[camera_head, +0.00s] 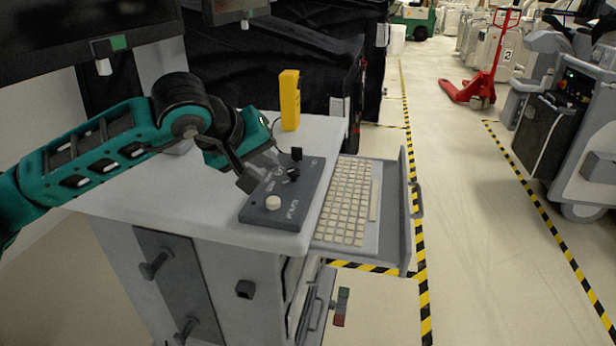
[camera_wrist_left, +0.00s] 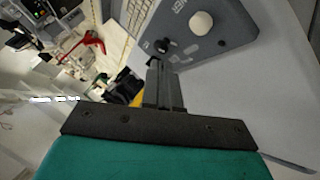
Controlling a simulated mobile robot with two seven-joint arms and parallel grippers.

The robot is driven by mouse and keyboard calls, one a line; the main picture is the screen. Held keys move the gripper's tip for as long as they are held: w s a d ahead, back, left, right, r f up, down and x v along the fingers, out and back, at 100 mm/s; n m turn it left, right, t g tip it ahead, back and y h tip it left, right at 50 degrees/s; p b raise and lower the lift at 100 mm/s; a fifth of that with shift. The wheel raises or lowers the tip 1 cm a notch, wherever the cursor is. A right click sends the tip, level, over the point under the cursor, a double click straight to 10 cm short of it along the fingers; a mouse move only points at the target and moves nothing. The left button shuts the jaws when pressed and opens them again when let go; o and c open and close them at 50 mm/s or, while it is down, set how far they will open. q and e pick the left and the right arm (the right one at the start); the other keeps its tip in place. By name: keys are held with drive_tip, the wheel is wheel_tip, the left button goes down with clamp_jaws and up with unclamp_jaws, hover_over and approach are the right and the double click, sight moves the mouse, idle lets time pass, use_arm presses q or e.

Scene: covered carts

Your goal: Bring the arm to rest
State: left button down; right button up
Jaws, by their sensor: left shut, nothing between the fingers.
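My left arm, teal and black, comes in from the left over the cart top. My left gripper (camera_head: 258,172) is shut and empty at the left edge of the grey control panel (camera_head: 309,187). Its closed fingers also show in the left wrist view (camera_wrist_left: 163,85), with the panel (camera_wrist_left: 220,28) beyond them. I cannot tell whether the fingertips touch the panel. The panel carries a white knob (camera_head: 273,203) and a black knob (camera_head: 293,174). My right gripper is not in view.
A keyboard (camera_head: 348,203) lies on a pulled-out drawer (camera_head: 392,225) at the cart's right. A yellow device (camera_head: 289,100) stands at the back of the cart top (camera_head: 215,222). A monitor (camera_head: 45,40) hangs upper left. A red pallet jack (camera_head: 484,85) stands far off; the aisle floor is clear.

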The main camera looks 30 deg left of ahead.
use_arm(q)
drive_tip(key=shift+d, duration=0.1)
drive_tip(key=d+f+h, duration=0.1)
drive_tip(key=d, duration=0.1)
drive_tip(key=s+d+f+n+g+h, duration=0.1)
drive_tip(key=d+f+h, duration=0.1)
drive_tip(key=d, duration=0.1)
drive_tip(key=s+d+f+n+g+h, duration=0.1)
drive_tip(key=d+f+h, duration=0.1)
drive_tip(key=d, duration=0.1)
drive_tip(key=shift+d, duration=0.2)
drive_tip(key=s+d+n+h, duration=0.4)
drive_tip(key=d+n+h, duration=0.7)
drive_tip(key=n, duration=0.4)
drive_tip(key=a+f+n+t+y, duration=0.3)
drive_tip(key=f+n+t+y, duration=0.25)
drive_tip(key=n, duration=0.85)
drive_tip(key=a+f+n+t+y, duration=0.2)
drive_tip(key=f+n+t+y, duration=0.3)
drive_tip(key=n, duration=0.9)
drive_tip(key=s+a+f+n+g+y, duration=0.1)
drive_tip(key=s+f+n+g+y, duration=0.1)
drive_tip(key=s+f+n, duration=0.3)
drive_tip(key=s+a+f+n+g+y, duration=0.1)
drive_tip(key=s+f+n+g, duration=0.4)
drive_tip(key=f+n, duration=0.6)
wheel_tip(320, 180, down, 2)
drive_tip(key=shift+s+f+y, duration=0.25)
drive_tip(key=shift+s+y, duration=0.1)
drive_tip(key=shift+y, duration=0.3)
